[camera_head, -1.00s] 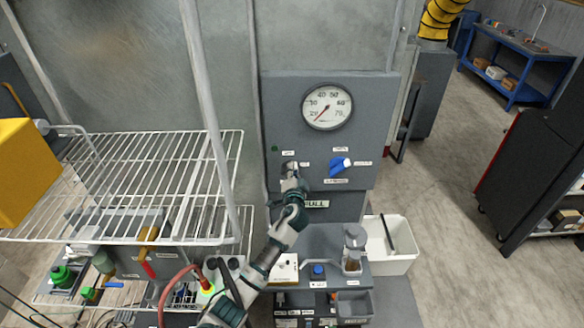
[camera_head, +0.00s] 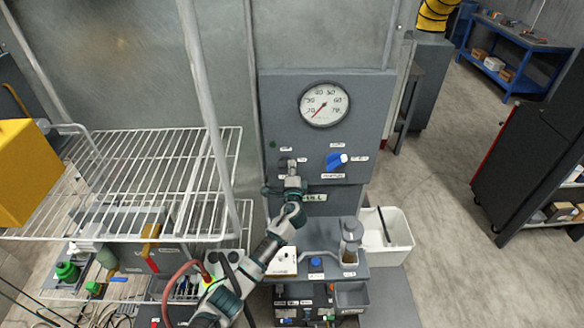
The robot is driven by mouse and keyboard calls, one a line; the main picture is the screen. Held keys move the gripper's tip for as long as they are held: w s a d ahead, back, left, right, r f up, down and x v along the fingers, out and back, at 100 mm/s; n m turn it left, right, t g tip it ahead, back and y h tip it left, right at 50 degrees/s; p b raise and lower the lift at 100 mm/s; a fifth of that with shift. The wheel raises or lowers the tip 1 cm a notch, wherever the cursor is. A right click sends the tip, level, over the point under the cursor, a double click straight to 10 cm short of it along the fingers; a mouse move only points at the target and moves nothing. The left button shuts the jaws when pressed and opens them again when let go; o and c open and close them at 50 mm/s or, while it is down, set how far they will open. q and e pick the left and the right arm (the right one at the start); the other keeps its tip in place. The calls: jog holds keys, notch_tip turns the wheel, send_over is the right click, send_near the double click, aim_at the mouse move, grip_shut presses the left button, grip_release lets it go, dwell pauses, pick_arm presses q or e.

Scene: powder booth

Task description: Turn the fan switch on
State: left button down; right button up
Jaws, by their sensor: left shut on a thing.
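The grey control panel (camera_head: 268,107) stands upright at centre, with a round dial gauge (camera_head: 325,104) near its top. Below the gauge is a blue rotary knob (camera_head: 336,161) on the right. To the left of that knob is the fan switch (camera_head: 287,163), small and dark among small labels that are too small to read. My left gripper (camera_head: 292,172) reaches up to this switch from below and is shut on it. Its fingers hide much of the switch, so its exact position is hard to tell. My right gripper is out of view.
A white wire rack (camera_head: 150,238) with a yellow box (camera_head: 24,170) stands left of my arm. Below the panel are a jar (camera_head: 350,243) and a blue button (camera_head: 316,262) on a grey ledge. A white bin (camera_head: 398,230) stands to the right, with open floor beyond.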

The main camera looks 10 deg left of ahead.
pick_arm(q)
jog(key=shift+f, duration=0.3)
jog(key=c, duration=1.2)
grip_release()
jog(key=shift+w, duration=0.15)
jog(key=shift+r, duration=0.1)
jog(key=v, duration=1.2)
jog(key=shift+w, duration=0.1)
